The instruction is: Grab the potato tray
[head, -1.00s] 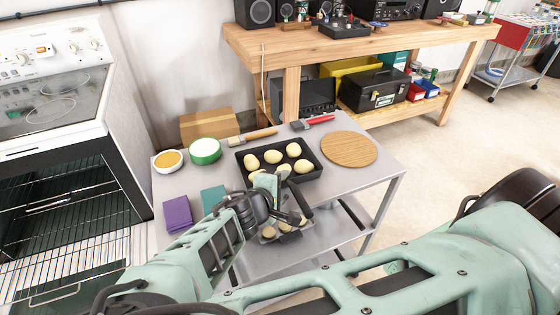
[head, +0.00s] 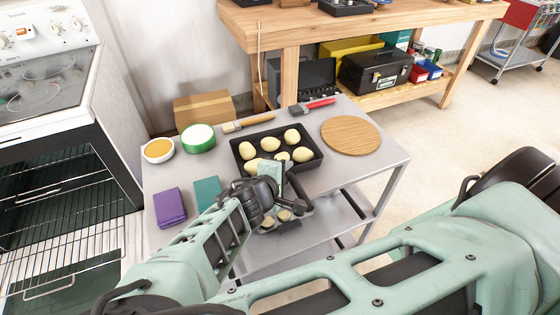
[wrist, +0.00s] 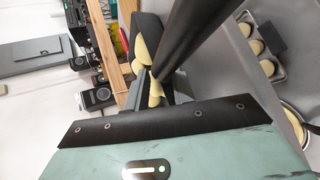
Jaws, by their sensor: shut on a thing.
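The potato tray (head: 314,167) is a black rectangular baking tray with several pale yellow potatoes (head: 292,136) in it. In the head view it is on the grey metal cart (head: 372,172), near the middle of the top. My gripper (head: 279,178) is at the tray's near edge and is shut on it. The gripper and wrist hide the middle of that edge, so the exact contact is covered. In the wrist view a dark finger (wrist: 205,38) crosses in front of the tray, and some potatoes (wrist: 143,50) show beside it.
A round wooden board (head: 351,135) lies right of the tray. Brushes (head: 250,122) lie behind it, with two bowls (head: 198,138) and folded cloths (head: 170,206) to the left. The open oven (head: 60,180) stands at far left. A workbench (head: 400,30) is behind.

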